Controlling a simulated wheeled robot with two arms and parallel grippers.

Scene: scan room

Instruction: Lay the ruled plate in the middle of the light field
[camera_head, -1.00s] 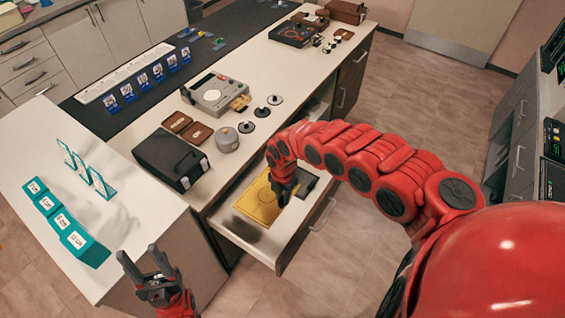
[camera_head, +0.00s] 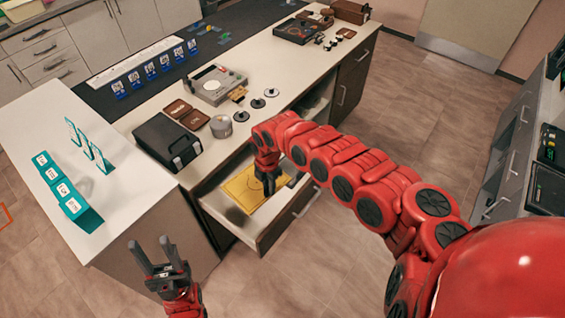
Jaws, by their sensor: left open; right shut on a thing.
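The ruled plate looks to be the flat yellow plate (camera_head: 243,191) at the open drawer (camera_head: 222,211). My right gripper (camera_head: 268,188) points down and is shut on the plate's right part; its fingertips are partly hidden by the hand. A dark shadow shows at the plate's near edge; I cannot tell how far it is above the drawer floor. My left gripper (camera_head: 157,256) is open and empty, low in the picture, in front of the white side counter (camera_head: 128,205). I cannot make out a light field for sure.
On the counter stand a black case (camera_head: 166,143), a grey device (camera_head: 215,87), a round grey tin (camera_head: 221,126), brown pads (camera_head: 185,114) and several dark discs (camera_head: 257,104). Teal blocks (camera_head: 66,192) and upright teal frames (camera_head: 88,143) stand on the side counter.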

